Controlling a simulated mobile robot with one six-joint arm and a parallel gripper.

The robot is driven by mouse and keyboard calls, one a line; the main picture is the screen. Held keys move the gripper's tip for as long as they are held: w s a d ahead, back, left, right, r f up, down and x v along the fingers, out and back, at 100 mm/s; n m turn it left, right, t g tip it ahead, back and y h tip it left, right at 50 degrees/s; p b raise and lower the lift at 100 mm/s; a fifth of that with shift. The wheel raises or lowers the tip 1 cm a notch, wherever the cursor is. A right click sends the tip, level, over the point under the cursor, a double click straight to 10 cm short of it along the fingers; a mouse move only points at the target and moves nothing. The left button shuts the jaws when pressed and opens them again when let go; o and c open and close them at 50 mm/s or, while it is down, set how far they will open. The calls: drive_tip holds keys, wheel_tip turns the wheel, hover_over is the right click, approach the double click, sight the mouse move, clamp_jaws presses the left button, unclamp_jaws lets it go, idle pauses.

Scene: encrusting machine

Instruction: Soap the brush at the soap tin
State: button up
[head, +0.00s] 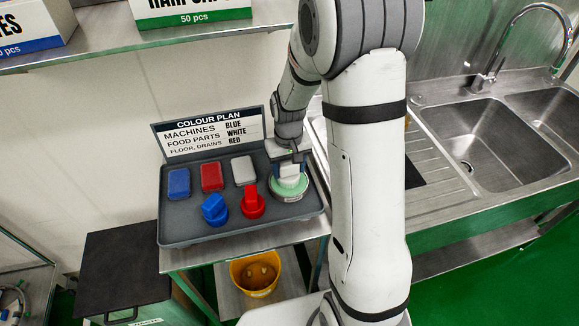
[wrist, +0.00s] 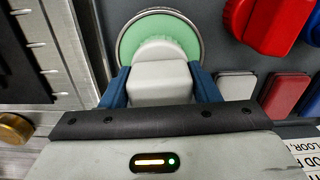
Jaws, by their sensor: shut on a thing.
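My gripper (wrist: 161,88) is shut on a white brush (wrist: 160,72), one blue finger on each side of its block. The brush points down at the soap tin (wrist: 124,28), a round metal-rimmed tin with pale green soap. Its pale bristles meet the green surface in the wrist view and appear to touch it. In the head view the white brush (head: 289,170) stands over the soap tin (head: 290,194) at the right end of the grey tray (head: 200,235). My gripper (head: 288,158) is just above it there.
Blue (head: 179,183), red (head: 212,176) and white (head: 244,170) pads lie in the tray. A blue brush (head: 215,208) and a red brush (head: 252,201) stand in front of them. The colour plan sign (head: 208,133) stands behind. A yellow bucket (head: 255,274) is below; sinks (head: 465,140) are right.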

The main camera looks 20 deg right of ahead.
drive_tip(key=shift+f, duration=0.1)
idle(0.3)
drive_tip(key=shift+r+p, duration=2.3)
drive_tip(key=shift+r, duration=1.3)
drive_tip(key=shift+f, duration=0.1)
